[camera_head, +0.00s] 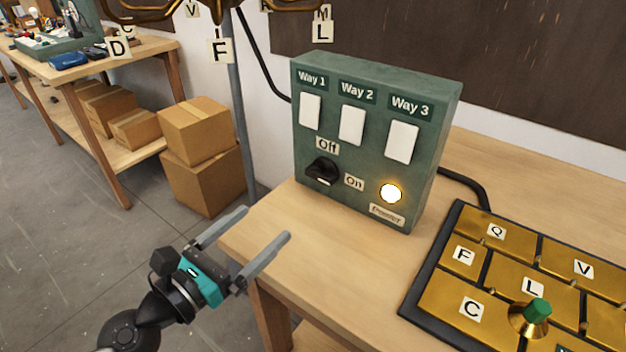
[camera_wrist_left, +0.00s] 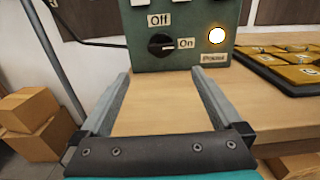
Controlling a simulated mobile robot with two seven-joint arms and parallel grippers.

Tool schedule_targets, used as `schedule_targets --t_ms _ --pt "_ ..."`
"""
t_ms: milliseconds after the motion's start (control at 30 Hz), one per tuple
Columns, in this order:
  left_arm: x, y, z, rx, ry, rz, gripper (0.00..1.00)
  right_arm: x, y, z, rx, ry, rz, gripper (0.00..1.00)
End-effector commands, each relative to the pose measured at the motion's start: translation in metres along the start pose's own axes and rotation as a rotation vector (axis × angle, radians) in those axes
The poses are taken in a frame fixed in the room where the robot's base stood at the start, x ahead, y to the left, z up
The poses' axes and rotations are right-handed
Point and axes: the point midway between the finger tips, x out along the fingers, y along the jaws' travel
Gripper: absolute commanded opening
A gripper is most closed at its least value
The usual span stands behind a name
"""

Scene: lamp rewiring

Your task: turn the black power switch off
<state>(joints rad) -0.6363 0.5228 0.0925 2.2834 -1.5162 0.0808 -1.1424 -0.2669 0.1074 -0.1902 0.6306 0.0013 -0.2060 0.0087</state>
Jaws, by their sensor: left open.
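The black power switch (camera_head: 322,171) is a rotary knob low on the front of the green control box (camera_head: 378,138). An "Off" label sits above it and an "On" label to its right. Its white mark points toward "On" in the left wrist view (camera_wrist_left: 161,45). The round power lamp (camera_head: 390,193) beside it glows yellow-white. My left gripper (camera_head: 268,230) is open and empty at the table's front left edge, in front of and below the knob, apart from it. Its two fingers also show in the left wrist view (camera_wrist_left: 162,82). My right gripper is not in view.
Three white switches, Way 1 to Way 3, sit above on the box. A black tray with brass lettered plates (camera_head: 480,275) and a green-topped brass knob (camera_head: 536,312) lies at the right. A grey pole (camera_head: 238,110) stands left of the box. Cardboard boxes (camera_head: 200,160) stand farther left. The tabletop before the box is clear.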

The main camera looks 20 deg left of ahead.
Motion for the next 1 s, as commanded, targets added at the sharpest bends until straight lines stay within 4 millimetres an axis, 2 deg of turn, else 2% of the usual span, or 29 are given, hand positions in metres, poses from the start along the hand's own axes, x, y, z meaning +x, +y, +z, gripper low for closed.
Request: schedule_targets --t_ms 267,467,667,800,1000 --pt "0.018 0.0 0.003 0.013 0.002 -0.006 1.0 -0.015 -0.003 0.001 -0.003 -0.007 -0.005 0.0" --pt "0.042 0.0 0.003 0.01 0.001 -0.004 1.0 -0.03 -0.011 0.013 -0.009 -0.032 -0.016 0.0" --pt "0.069 -0.001 0.002 0.009 0.001 -0.004 1.0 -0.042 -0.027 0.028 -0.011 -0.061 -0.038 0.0" --pt "0.088 -0.001 0.002 0.008 0.0 -0.004 1.0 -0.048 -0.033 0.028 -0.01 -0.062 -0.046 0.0" --pt "0.118 -0.001 0.001 0.008 0.0 -0.004 1.0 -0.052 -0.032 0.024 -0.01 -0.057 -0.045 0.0"
